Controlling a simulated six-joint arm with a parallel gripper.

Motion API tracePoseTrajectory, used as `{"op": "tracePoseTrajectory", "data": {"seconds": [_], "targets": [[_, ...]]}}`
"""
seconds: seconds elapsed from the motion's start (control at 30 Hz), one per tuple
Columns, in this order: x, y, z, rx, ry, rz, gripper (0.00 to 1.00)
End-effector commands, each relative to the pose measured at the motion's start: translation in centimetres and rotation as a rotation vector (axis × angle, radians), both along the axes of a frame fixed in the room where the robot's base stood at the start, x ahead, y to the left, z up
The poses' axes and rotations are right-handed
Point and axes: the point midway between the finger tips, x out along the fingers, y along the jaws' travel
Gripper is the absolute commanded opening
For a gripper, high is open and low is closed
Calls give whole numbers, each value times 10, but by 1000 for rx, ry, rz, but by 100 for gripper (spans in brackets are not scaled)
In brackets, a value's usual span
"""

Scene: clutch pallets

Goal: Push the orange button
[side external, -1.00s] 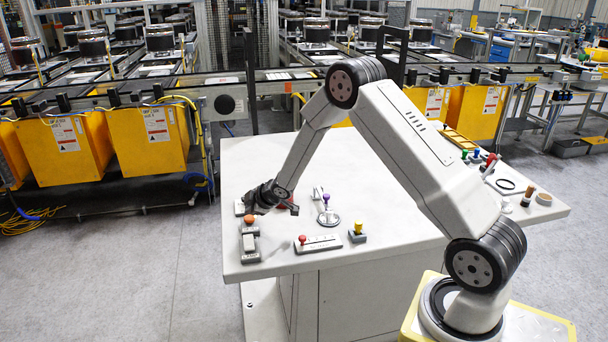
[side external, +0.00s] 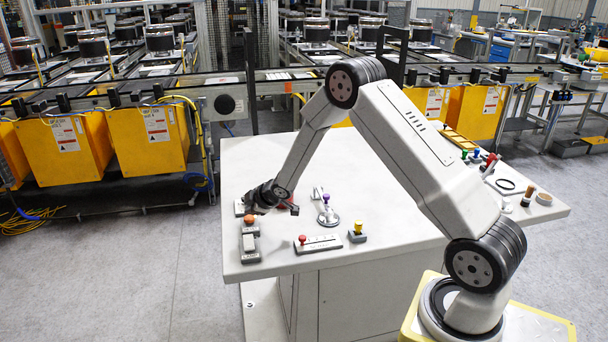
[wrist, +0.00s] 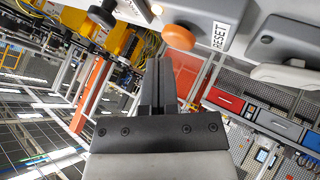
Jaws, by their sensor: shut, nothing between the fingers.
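The orange button (side external: 249,219) is a rounded knob on a grey block near the table's left edge. In the wrist view the orange button (wrist: 180,37) is at the top centre, beside a label reading RESET. My gripper (side external: 251,203) is low over the table, just behind the button in the side view. In the wrist view the fingers of my gripper (wrist: 160,64) are together and empty, with the tips just below the orange button in the picture. They look apart from it, but the exact gap in depth is unclear.
A red button (side external: 302,239) on a long plate, a yellow button (side external: 358,227) and a purple-topped control (side external: 326,198) stand to the right.

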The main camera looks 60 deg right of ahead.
Motion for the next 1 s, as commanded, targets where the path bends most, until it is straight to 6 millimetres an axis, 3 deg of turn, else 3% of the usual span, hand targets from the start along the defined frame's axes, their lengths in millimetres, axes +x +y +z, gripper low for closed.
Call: {"op": "tracePoseTrajectory", "data": {"seconds": [1.0], "targets": [[0, 0, -9, 0, 0, 0, 0]]}}
